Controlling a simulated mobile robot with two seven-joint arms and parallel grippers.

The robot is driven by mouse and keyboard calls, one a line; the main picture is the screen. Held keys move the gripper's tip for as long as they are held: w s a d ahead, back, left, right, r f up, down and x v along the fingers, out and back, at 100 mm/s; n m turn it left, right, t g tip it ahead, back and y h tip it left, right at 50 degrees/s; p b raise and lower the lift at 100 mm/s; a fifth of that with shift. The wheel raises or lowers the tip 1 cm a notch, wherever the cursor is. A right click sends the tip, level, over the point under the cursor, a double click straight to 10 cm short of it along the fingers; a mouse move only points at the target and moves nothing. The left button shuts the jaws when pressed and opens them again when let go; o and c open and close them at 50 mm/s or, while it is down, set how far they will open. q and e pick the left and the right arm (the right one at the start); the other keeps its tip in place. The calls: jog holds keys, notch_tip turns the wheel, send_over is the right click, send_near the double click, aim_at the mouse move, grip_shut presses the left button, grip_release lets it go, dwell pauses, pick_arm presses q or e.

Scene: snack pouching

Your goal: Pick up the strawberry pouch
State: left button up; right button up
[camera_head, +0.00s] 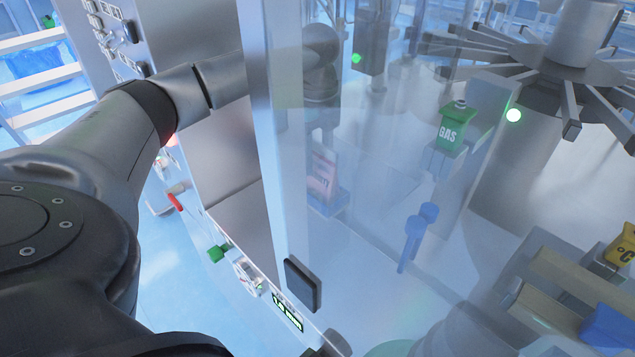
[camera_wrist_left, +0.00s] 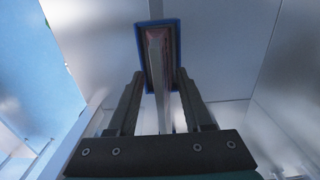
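The strawberry pouch (camera_head: 323,172), pale with a pinkish face and partly legible lettering, stands upright in a blue holder (camera_head: 336,207) behind the clear panel. In the left wrist view the pouch (camera_wrist_left: 157,62) shows edge-on as a thin pale strip inside the blue-rimmed holder (camera_wrist_left: 140,32). My left gripper (camera_wrist_left: 159,77) is open, with one finger on each side of the pouch's near edge and visible gaps between. In the head view my left arm reaches behind the metal post, and the fingers are hard to make out. My right gripper does not show.
A metal post (camera_head: 272,120) and clear panel stand in front of the pouch. A green GAS unit (camera_head: 455,130), blue posts (camera_head: 414,230) and a spoked metal wheel (camera_head: 570,55) are to the right. Smooth walls flank the holder closely in the wrist view.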

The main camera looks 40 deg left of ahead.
pick_arm(q)
grip_shut()
dwell(1.2)
